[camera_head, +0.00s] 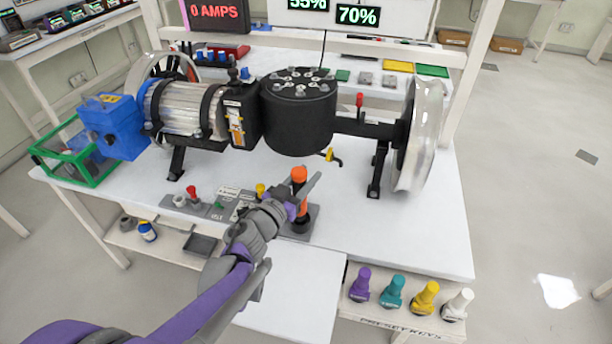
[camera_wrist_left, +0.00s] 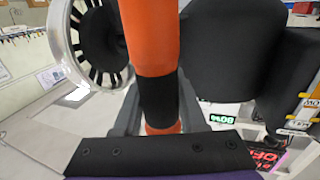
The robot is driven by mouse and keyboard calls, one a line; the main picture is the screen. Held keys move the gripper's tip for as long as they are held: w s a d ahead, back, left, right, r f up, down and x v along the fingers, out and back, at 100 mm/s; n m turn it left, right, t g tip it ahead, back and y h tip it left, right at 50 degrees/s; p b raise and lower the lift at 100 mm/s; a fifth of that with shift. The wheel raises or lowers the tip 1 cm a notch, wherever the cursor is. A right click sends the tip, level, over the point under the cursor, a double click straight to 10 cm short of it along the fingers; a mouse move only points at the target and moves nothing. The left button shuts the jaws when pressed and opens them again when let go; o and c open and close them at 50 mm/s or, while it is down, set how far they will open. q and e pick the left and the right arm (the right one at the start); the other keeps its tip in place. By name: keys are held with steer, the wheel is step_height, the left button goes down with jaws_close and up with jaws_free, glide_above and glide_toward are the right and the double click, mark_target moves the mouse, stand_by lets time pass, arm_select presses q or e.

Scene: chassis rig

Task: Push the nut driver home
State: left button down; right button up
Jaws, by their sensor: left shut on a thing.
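The nut driver has an orange handle (camera_head: 299,175) and stands upright over a grey base block (camera_head: 303,226) near the front edge of the bench. My left gripper (camera_head: 303,196) is shut around it, below the orange top. In the left wrist view the orange shaft with a black band (camera_wrist_left: 150,45) fills the middle, between the grey fingers (camera_wrist_left: 156,105). The lower end of the driver is mostly hidden behind my gripper, so I cannot tell how deep it sits. My right gripper is out of view.
Behind stands the chassis rig with a black drum (camera_head: 299,120), a blue end unit (camera_head: 112,125) and a metal wheel (camera_head: 420,133). A small yellow lever (camera_head: 331,156) hangs under the drum. Several coloured keys, including a yellow one (camera_head: 425,298), stand lower front right. The bench right of the base is clear.

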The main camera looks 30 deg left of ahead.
arm_select(q)
steer(key=shift+f+b, duration=0.75)
steer(key=shift+f, duration=0.35)
stand_by(0.4)
steer(key=shift+c, duration=1.9)
jaws_free()
steer(key=s+p, duration=0.1)
steer(key=s, duration=1)
steer(key=shift+a, duration=0.4)
